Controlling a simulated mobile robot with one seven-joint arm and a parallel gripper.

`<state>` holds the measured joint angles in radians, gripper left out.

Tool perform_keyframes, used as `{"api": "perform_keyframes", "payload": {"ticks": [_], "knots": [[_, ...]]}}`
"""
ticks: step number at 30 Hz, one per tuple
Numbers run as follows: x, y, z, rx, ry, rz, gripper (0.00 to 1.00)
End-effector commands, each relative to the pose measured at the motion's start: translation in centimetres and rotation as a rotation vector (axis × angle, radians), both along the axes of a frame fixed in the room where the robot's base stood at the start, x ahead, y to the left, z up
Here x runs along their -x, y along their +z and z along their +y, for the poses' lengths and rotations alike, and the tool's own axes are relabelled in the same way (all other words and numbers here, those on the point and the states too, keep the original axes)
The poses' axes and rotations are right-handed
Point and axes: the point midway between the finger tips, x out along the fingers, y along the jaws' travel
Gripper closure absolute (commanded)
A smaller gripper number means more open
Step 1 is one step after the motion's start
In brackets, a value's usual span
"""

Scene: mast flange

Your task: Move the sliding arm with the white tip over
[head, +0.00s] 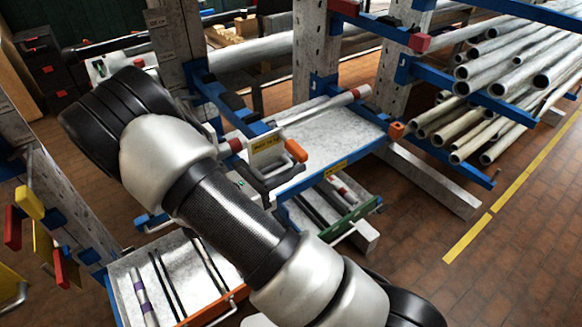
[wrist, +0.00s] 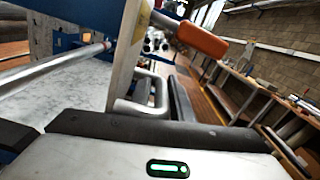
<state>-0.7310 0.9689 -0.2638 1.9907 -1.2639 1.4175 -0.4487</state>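In the wrist view, my gripper (wrist: 168,98) reaches forward from the palm with the green light. One dark finger shows just right of a grey loop handle (wrist: 150,92); the other finger is not clear, nor whether the fingers touch the handle. The handle sits beside a pale upright plate (wrist: 129,50), near an orange-tipped arm (wrist: 202,40). In the head view, the orange tip (head: 296,151) stands at a yellow label plate (head: 266,142), with the handle below it. I cannot make out a white tip; my arm covers part of the rack.
A grey tray shelf (head: 335,128) lies behind the handle, with a red-banded pipe (head: 325,107) along it. Steel pipes (head: 505,75) fill the rack at right. A lower tray (head: 130,268) sits at left. The brick floor (head: 520,240) is open at lower right.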

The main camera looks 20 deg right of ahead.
Motion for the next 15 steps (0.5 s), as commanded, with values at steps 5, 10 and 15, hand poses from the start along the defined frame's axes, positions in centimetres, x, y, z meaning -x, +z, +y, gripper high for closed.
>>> {"api": "perform_keyframes", "payload": {"ticks": [5, 10, 15], "knots": [[0.7, 0.0, 2.6, -0.002, 0.005, -0.002, 0.80], [2.0, -0.1, 6.5, -0.003, 0.006, -0.001, 0.80], [3.3, -0.1, 10.5, -0.003, 0.005, 0.000, 0.80]]}}
